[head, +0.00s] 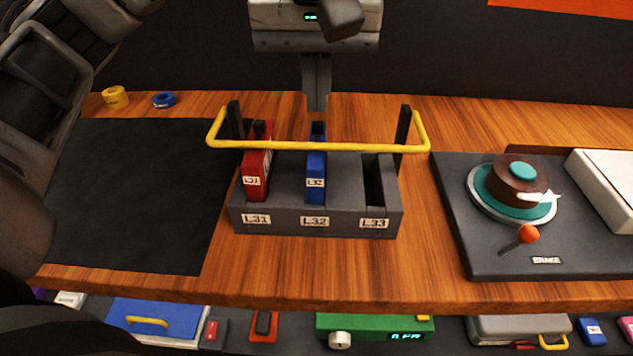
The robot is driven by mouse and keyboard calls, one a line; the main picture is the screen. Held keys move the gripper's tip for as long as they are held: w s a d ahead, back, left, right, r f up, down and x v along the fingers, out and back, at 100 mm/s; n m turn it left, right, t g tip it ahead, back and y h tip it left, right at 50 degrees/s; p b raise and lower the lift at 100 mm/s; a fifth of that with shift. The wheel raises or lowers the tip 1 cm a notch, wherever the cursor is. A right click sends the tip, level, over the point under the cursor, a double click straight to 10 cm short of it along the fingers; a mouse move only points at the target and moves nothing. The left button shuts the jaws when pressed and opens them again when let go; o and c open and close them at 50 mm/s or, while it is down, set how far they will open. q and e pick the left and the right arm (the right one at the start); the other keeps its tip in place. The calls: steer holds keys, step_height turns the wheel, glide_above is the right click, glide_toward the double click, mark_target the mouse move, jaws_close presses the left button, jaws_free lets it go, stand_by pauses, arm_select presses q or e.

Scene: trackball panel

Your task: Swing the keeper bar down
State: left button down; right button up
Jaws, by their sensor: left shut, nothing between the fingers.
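The yellow keeper bar (316,147) is a wide U whose ends meet two dark posts on a grey three-slot rack (280,224). Its long side runs level across the rack, in front of the posts. It crosses the view of a red cartridge (257,182) in the left slot and a blue cartridge (316,186) in the middle slot. I cannot tell whether it touches them. The right slot is empty. My left gripper (317,106) is shut and empty, fingers pointing down, behind the bar and near the blue cartridge's top in the picture. My right gripper is not in view.
A black mat (135,190) lies left of the rack, with yellow (115,96) and blue (163,99) rings behind it. A dark panel (500,266) with a turntable and an orange-knobbed lever (527,234) stands at right. Several objects sit below the table's front edge.

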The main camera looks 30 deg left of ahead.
arm_select(q)
steer(key=shift+r+p, duration=0.75)
step_height(320, 180, up, 7)
steer(key=p, duration=0.6)
steer(key=shift+f, duration=0.2)
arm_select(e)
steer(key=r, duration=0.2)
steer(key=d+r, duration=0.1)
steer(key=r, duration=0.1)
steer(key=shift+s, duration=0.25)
